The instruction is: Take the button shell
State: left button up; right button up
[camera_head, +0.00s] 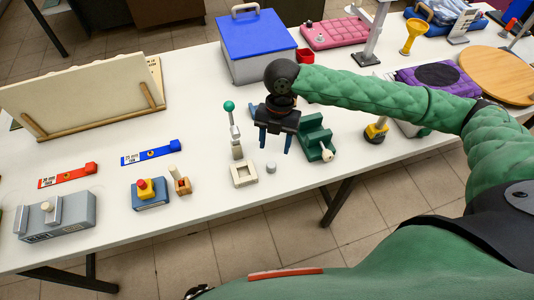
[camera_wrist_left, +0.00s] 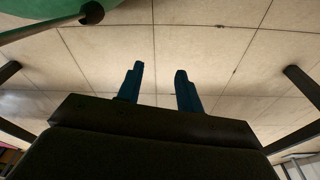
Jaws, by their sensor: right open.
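A small grey round piece (camera_head: 271,167), which looks like the button shell, lies on the white table near its front edge, just right of a pale square base. My right gripper (camera_head: 275,142) hangs above and behind it in the head view, fingers pointing down, open and empty. I cannot tell its exact height over the table. My left gripper (camera_wrist_left: 160,78) shows only in the left wrist view, with its two blue fingers apart and nothing between them, over the tiled floor.
A lever press with a green knob (camera_head: 233,128) stands left of my right gripper, and a green device (camera_head: 315,138) stands close on its right. A blue-lidded box (camera_head: 252,38) is behind.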

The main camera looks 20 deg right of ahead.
aim_at(272, 164)
jog(key=shift+s+p+x, duration=0.25)
jog(key=shift+p+x, duration=0.25)
jog(key=shift+x, duration=0.6)
jog(key=shift+w+a+f, duration=0.1)
jog(key=shift+f, duration=0.05)
jog(key=p+x, duration=0.1)
jog(key=x, duration=0.1)
jog(key=w+p+x, duration=0.1)
jog(key=shift+s+a+f+p, duration=0.1)
jog(key=shift+s+f+p, duration=0.2)
jog(key=shift+f, duration=0.75)
jog(key=c, duration=1)
pick_arm(q)
jog(key=s+a+f, duration=0.3)
jog(key=s+f, duration=0.2)
pick_arm(e)
jog(key=shift+r, duration=0.1)
